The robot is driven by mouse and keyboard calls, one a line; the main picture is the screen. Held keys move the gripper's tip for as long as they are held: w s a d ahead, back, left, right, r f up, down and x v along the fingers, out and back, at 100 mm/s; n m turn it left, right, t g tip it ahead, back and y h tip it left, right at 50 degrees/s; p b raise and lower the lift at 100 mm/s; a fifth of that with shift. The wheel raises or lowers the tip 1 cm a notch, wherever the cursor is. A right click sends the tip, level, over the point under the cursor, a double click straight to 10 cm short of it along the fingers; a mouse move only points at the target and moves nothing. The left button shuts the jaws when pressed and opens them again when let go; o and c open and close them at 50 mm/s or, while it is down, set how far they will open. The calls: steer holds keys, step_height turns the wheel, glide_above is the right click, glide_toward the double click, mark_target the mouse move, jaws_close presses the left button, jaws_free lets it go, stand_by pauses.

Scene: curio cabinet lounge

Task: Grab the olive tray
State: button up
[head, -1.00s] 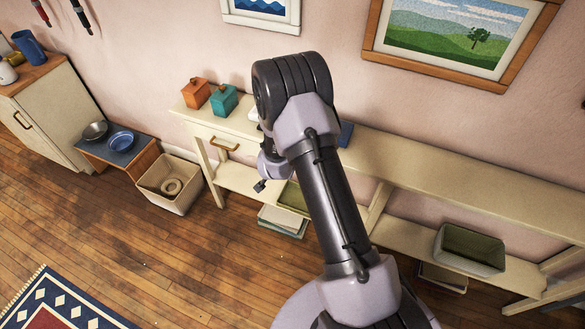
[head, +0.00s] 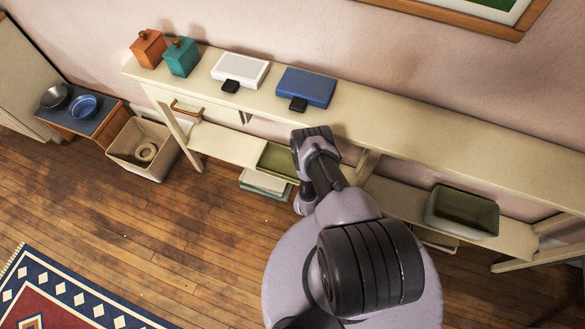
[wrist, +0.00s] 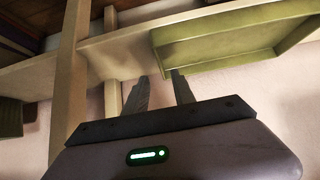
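The olive tray (head: 276,161) lies on the lower shelf of the long cream console, left of a shelf upright. My arm hides its right end in the head view. In the wrist view the olive tray (wrist: 235,42) fills the upper right, with its pale green rim towards my gripper. My gripper (wrist: 160,76) is open and empty. Its two fingers stand apart, pointing at the shelf edge near the tray's left corner. I cannot tell whether a fingertip touches the tray. In the head view my arm hides the fingers.
An olive-lined bin (head: 462,213) stands further right on the lower shelf (head: 400,197). A shelf upright (wrist: 72,75) is close left of my fingers. White (head: 240,69) and blue (head: 306,86) boxes sit on the top. Stacked items (head: 264,184) lie below the tray.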

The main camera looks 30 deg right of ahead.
steer(key=b+x, duration=0.5)
steer(key=x, duration=0.3)
steer(key=shift+w+d, duration=0.1)
steer(key=shift+r, duration=0.15)
jaws_close()
stand_by(0.9)
